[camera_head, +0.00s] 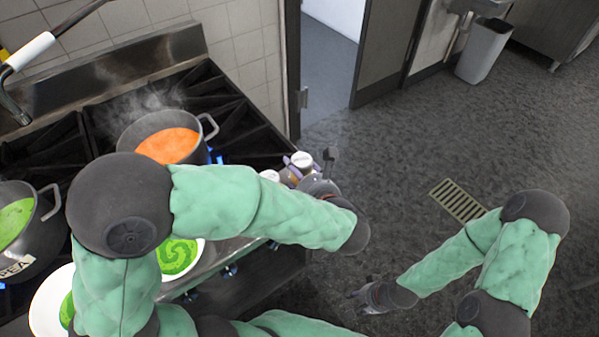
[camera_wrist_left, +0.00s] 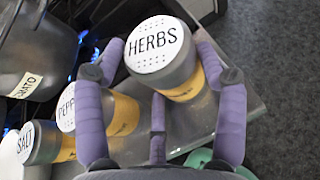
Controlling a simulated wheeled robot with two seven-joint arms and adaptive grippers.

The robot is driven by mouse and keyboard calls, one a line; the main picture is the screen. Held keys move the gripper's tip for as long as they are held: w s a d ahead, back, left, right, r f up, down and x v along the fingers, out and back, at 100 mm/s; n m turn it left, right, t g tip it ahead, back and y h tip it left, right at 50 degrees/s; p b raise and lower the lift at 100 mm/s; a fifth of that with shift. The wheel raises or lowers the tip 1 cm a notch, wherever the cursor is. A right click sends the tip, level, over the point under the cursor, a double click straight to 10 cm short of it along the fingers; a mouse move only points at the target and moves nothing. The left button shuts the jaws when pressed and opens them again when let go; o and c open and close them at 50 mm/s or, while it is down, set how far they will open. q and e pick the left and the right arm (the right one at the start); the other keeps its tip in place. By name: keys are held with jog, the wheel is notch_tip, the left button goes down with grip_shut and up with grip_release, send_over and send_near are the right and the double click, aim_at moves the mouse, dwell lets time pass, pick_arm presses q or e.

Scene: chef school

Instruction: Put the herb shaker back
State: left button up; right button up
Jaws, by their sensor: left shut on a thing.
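The herb shaker (camera_wrist_left: 168,62) has a white lid lettered HERBS and a yellow band. Its white lid also shows in the head view (camera_head: 302,159), at the right front corner of the stove. My left gripper (camera_wrist_left: 160,50) is shut on it, with purple fingers on both sides. In the head view my left gripper (camera_head: 298,170) is partly hidden behind my left forearm. I cannot tell if the shaker's base touches the counter. My right gripper (camera_head: 368,294) is low over the floor, empty, with its fingers apart.
A pepper shaker (camera_wrist_left: 118,108) and a salt shaker (camera_wrist_left: 42,142) stand beside the herb shaker. A steaming pot of orange soup (camera_head: 168,146) and a pot of green soup (camera_head: 14,222) are on the stove. Plates with green soup (camera_head: 179,257) are at the front.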

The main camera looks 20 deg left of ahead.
pick_arm(q)
jog(key=o, duration=1.3)
jog(key=shift+f, duration=0.1)
jog(key=shift+r, duration=0.3)
jog(key=shift+p+v, duration=2.5)
jog(key=shift+v, duration=3.5)
jog(key=shift+s+f, duration=0.1)
jog(key=shift+f, duration=0.05)
